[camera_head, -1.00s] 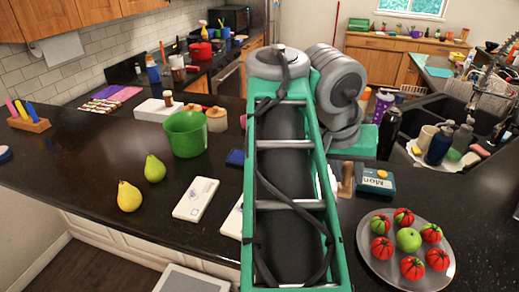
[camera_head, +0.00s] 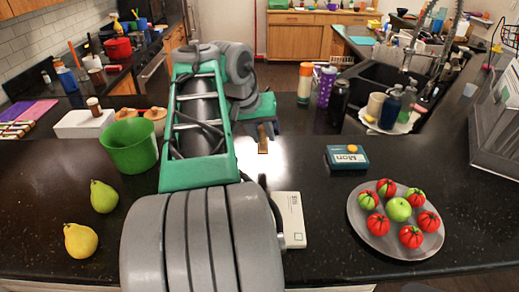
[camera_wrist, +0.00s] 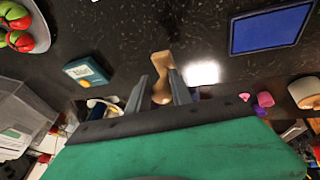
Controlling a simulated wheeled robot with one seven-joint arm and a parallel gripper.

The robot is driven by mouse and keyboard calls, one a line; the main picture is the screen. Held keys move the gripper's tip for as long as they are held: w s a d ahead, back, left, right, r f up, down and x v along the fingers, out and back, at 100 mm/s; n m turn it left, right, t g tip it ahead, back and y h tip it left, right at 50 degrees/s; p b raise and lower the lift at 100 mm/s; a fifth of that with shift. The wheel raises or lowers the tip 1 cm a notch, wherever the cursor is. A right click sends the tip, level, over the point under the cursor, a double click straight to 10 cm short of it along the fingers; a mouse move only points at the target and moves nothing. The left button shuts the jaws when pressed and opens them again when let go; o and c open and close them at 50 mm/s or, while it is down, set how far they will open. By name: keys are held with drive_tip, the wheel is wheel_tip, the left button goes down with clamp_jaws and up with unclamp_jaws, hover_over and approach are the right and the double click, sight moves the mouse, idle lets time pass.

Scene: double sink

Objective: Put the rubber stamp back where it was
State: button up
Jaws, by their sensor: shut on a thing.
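The rubber stamp has a wooden handle. In the wrist view the stamp (camera_wrist: 161,64) is between the two grey fingers of my gripper (camera_wrist: 159,78), which is shut on it. In the head view the stamp (camera_head: 262,140) shows just past the end of my arm, over the dark counter and left of the teal box; I cannot tell its exact height. A blue square pad (camera_wrist: 270,29) lies on the counter in the wrist view, to the right of the gripper and apart from it. My arm hides the pad in the head view.
A teal box (camera_head: 347,157) and a grey plate (camera_head: 375,238) of tomatoes and a green apple are on the right. A white calculator-like slab (camera_head: 289,219) lies partly under my arm. A green pot (camera_head: 130,146) and pears (camera_head: 81,240) are left. The sink (camera_head: 384,85) lies behind.

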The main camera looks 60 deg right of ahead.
sight(261, 144)
drive_tip(key=f, duration=0.1)
drive_tip(key=d+f, duration=0.1)
drive_tip(key=f, duration=0.1)
drive_tip(key=w+d+f, duration=0.1)
drive_tip(key=shift+w+f, duration=0.1)
drive_tip(key=shift+f, duration=0.3)
drive_tip(key=shift+a+f, duration=0.1)
drive_tip(key=shift+f, duration=0.25)
drive_tip(key=shift+f, duration=0.1)
drive_tip(key=shift+f, duration=0.2)
drive_tip(key=o, duration=1.1)
drive_tip(key=shift+r, duration=0.15)
drive_tip(key=shift+c, duration=0.2)
drive_tip(key=shift+r+p, duration=0.3)
drive_tip(key=p+v, duration=0.1)
drive_tip(key=v, duration=1)
drive_tip(key=shift+a+r+p, duration=0.2)
drive_tip(key=shift+r+p, duration=0.1)
drive_tip(key=shift+p, duration=0.05)
